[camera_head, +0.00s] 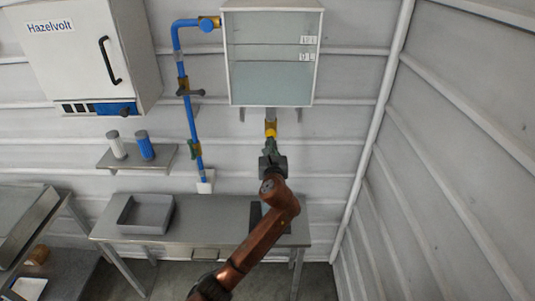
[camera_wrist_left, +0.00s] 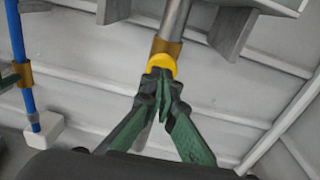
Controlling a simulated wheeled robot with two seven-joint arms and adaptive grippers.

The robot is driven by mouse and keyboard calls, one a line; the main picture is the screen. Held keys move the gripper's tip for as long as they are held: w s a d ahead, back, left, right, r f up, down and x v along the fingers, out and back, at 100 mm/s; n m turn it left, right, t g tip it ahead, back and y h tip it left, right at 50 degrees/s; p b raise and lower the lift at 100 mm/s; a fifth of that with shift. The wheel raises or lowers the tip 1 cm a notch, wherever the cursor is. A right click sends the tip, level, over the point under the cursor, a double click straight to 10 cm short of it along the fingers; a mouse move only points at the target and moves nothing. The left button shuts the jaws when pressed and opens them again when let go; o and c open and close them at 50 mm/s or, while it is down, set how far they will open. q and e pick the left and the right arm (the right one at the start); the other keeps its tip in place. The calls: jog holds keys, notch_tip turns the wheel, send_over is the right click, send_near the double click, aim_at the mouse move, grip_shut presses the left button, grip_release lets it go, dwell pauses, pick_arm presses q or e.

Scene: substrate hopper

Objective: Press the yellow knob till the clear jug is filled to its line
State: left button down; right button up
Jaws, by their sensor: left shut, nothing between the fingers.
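The yellow knob (camera_head: 270,128) sits at the lower end of a short pipe under the wall tank (camera_head: 270,75). It also shows in the left wrist view (camera_wrist_left: 162,64), just beyond my fingertips. My left gripper (camera_head: 271,150) is shut and empty, with its green fingertips (camera_wrist_left: 160,78) at the knob; they overlap its lower edge in the view, and I cannot tell whether they press it. My right gripper is not in view.
A steel table (camera_head: 220,225) stands below, with a grey tray (camera_head: 146,214) at its left. A blue pipe (camera_head: 190,120) runs down the wall left of the tank. A small shelf (camera_head: 135,158) holds two bottles. A white cabinet (camera_head: 80,55) hangs upper left.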

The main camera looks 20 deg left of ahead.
pick_arm(q)
jog(key=b+v, duration=0.2)
jog(key=v, duration=0.8)
jog(key=shift+d, duration=0.25)
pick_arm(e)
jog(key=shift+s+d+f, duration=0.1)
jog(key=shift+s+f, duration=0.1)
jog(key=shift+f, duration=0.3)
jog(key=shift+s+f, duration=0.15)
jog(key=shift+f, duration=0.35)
pick_arm(q)
jog(key=shift+s, duration=0.1)
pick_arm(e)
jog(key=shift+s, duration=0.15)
